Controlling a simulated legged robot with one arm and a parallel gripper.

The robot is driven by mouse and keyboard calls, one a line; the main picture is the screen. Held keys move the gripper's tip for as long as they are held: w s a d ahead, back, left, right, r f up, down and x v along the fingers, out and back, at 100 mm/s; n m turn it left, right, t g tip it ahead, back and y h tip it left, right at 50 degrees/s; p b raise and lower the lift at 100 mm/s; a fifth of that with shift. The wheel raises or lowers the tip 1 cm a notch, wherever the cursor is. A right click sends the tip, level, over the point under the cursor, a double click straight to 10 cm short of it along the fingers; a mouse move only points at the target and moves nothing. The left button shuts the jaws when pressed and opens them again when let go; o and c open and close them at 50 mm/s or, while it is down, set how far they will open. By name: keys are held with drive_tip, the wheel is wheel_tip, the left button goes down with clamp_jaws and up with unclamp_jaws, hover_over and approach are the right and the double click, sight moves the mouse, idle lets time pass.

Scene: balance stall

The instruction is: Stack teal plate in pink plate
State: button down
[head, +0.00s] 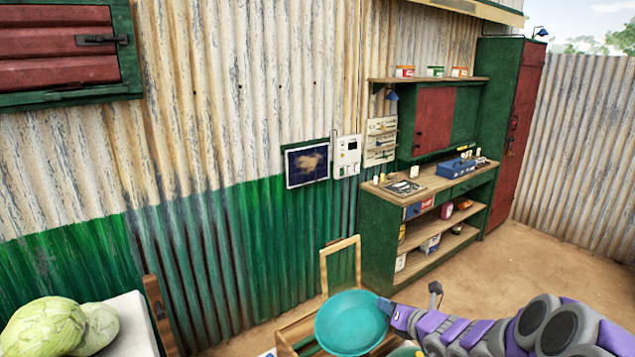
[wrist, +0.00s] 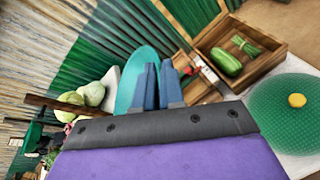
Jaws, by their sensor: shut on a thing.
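The teal plate (head: 350,322) is held up at the bottom middle of the head view, tilted so its inside shows. My gripper (head: 388,308) comes in from the right and is shut on the plate's right rim. In the wrist view the two blue fingers of my gripper (wrist: 158,84) stand close together, with the teal plate (wrist: 130,86) at their left side. I cannot make out the pink plate in either view.
Green cabbages (head: 45,328) lie on a pale surface at lower left. A wooden crate (wrist: 268,58) holds a green vegetable and a bundle. A green round thing (wrist: 285,120) with a yellow piece lies right of it. A workbench (head: 430,205) stands against the corrugated wall.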

drive_tip(key=s+a+r+m+t+h, duration=0.1)
drive_tip(key=a+r, duration=0.3)
drive_tip(key=r, duration=0.6)
drive_tip(key=shift+s+m+h, duration=0.6)
drive_tip(key=shift+s, duration=0.25)
